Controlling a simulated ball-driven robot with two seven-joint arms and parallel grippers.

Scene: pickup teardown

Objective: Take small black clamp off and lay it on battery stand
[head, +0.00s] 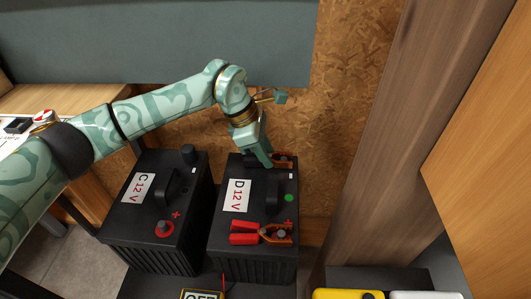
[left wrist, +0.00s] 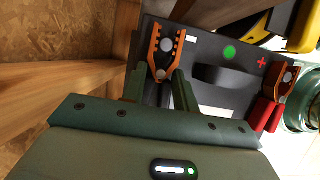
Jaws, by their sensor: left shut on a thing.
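The small black clamp shows its orange toothed jaws (head: 284,160) at the far end of battery D (head: 262,187). In the left wrist view the clamp's jaws (left wrist: 165,52) lie around a round grey post on the battery top. My left gripper (left wrist: 160,88) is shut on the clamp, its green fingers on either side; the handles are mostly hidden. In the head view my left gripper (head: 262,157) reaches down at the battery's far edge. A dark surface (head: 250,291), possibly the battery stand, shows in front of the batteries. My right gripper is not in view.
Battery C (head: 155,210) stands left of battery D. A red-handled clamp (head: 260,234) sits at D's near red plus post. An OFF display (head: 202,295) is at the bottom edge. A yellow case (head: 347,294) is lower right, and a wooden post (head: 380,130) rises at right.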

